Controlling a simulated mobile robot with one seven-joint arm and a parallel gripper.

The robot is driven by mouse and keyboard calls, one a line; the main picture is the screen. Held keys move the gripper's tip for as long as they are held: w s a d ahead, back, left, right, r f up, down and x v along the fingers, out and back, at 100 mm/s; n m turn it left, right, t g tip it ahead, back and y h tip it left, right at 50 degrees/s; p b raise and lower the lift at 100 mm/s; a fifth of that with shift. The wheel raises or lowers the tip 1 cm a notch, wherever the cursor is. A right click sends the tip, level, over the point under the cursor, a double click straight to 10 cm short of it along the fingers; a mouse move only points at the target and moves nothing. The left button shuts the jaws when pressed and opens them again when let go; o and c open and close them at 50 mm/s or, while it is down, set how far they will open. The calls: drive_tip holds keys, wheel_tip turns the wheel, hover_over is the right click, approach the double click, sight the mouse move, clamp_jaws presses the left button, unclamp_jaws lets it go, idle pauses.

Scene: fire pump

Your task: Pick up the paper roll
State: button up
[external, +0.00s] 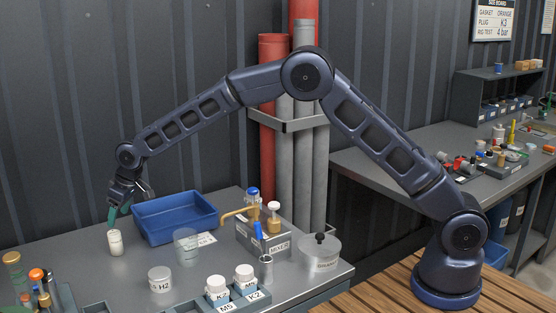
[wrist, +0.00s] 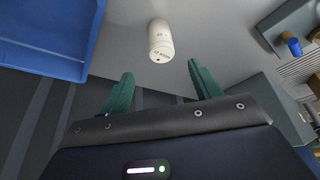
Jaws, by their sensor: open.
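The paper roll, a small off-white cylinder (external: 115,242), stands upright on the grey bench at the left in the external view. It also shows in the wrist view (wrist: 160,42), at the top centre, with small dark marks near one end. My gripper (external: 115,214) has teal fingers and hangs just above and beside the roll, to the left of the blue tray. In the wrist view the gripper (wrist: 161,78) is open, its two fingers spread apart with nothing between them. The roll lies beyond the fingertips, apart from them.
A blue tray (external: 174,215) lies right behind the roll; it fills the left of the wrist view (wrist: 45,35). Bare bench surrounds the roll.

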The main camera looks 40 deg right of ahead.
sight(114, 232)
drive_tip(key=x, duration=1)
drive_tip(key=shift+s+a+f, duration=0.15)
drive_tip(key=shift+f, duration=0.05)
drive_tip(key=c, duration=1.1)
